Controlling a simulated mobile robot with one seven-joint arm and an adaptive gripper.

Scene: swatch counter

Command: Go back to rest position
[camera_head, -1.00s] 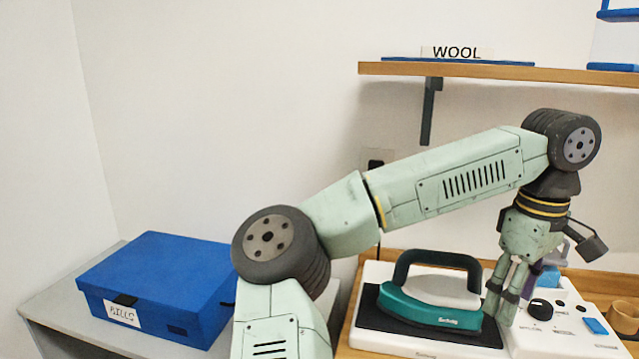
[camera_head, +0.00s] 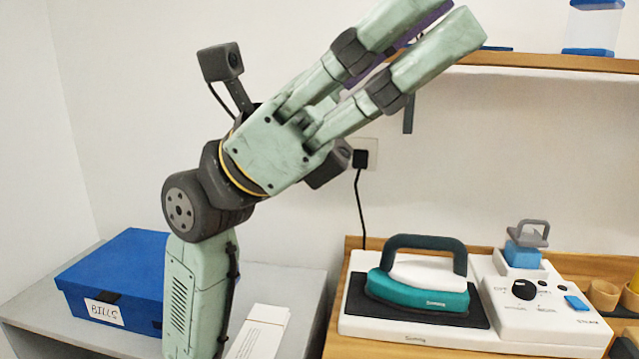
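My gripper (camera_head: 440,22) is raised in the upper middle of the view, its fingers pointing up and to the right in front of the wall and the shelf end. The two fingers stand apart with a gap, and a purple strip shows along the inner side of the upper one. I see nothing held between them. One fingertip is partly cut off by the top edge. My arm folds up from the lower left, clear of the counter.
A teal iron (camera_head: 420,293) rests on a dark pad of its white station (camera_head: 420,334), beside a control box (camera_head: 555,318) with a knob. A blue box (camera_head: 125,275) labelled BILLS and white papers (camera_head: 258,330) lie on the grey table. A wooden shelf (camera_head: 560,62) is at upper right.

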